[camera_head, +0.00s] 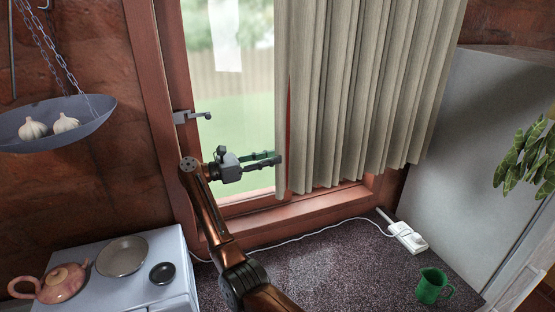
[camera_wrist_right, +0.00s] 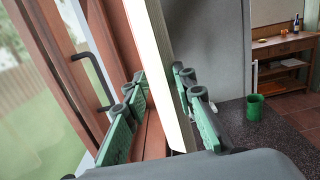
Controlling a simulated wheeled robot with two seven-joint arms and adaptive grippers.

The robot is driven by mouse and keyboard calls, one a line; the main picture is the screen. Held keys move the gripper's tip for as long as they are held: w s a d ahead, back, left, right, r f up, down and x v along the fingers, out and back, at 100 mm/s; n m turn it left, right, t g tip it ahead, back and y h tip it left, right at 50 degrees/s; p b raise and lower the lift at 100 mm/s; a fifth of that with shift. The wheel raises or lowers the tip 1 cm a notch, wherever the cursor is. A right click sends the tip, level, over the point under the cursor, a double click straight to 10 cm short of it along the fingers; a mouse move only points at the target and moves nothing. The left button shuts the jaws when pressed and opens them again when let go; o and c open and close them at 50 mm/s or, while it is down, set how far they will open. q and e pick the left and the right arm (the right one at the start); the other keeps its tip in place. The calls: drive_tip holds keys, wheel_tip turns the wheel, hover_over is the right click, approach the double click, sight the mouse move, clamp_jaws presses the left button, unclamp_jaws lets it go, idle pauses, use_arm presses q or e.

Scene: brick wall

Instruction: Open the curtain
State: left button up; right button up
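The beige pleated curtain (camera_head: 365,90) hangs over the right part of the window, and the glass to its left is bare. My right gripper (camera_head: 276,159) is at the curtain's left edge, low down, in the head view. In the right wrist view my right gripper (camera_wrist_right: 160,80) has its green fingers apart, one on each side of the pale curtain edge (camera_wrist_right: 172,100). A gap shows between the left finger and the cloth; contact on the right side is unclear. My left gripper is not in view.
A grey window handle (camera_head: 192,117) juts from the frame left of the gripper. A hanging scale pan (camera_head: 50,135) with garlic is at left. A teapot (camera_head: 62,282) and bowls stand on a white top. A power strip (camera_head: 408,237) and green mug (camera_head: 433,286) are at lower right.

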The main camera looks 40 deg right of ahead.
drive_tip(key=p+x, duration=0.2)
drive_tip(key=x, duration=0.5)
drive_tip(key=shift+d+f+y, duration=0.3)
drive_tip(key=shift+d+f, duration=0.05)
drive_tip(key=shift+f, duration=0.2)
drive_tip(key=shift+s, duration=0.15)
drive_tip(key=shift+c, duration=0.4)
clamp_jaws()
